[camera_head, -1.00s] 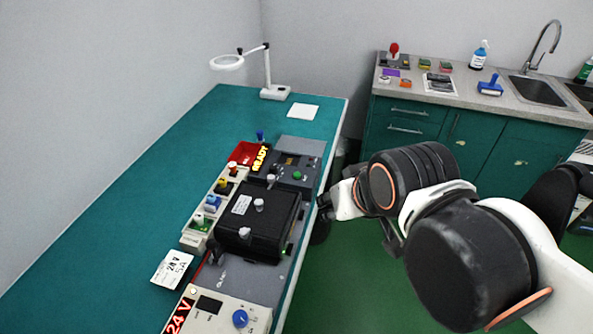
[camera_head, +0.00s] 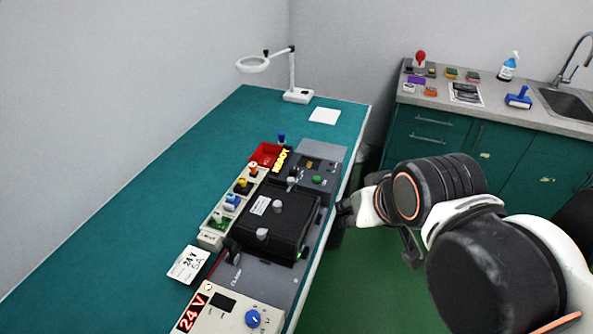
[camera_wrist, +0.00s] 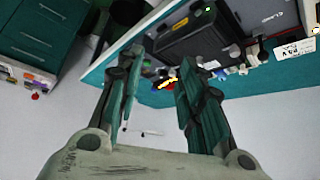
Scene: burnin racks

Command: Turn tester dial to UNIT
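A dark grey tester unit (camera_head: 318,171) with a small amber display and a green button stands toward the far end of the teal bench. My gripper (camera_head: 346,212) is beside the bench's right edge, near the black case and apart from the tester. In the wrist view, my gripper (camera_wrist: 160,72) has its two fingers spread with nothing between them.
A black case (camera_head: 290,222) with grey knobs lies nearer than the tester. A 24 V supply (camera_head: 228,315) with a blue knob (camera_head: 253,318) is at the near end. A magnifier lamp (camera_head: 297,94) stands at the back. The bench's left side is clear.

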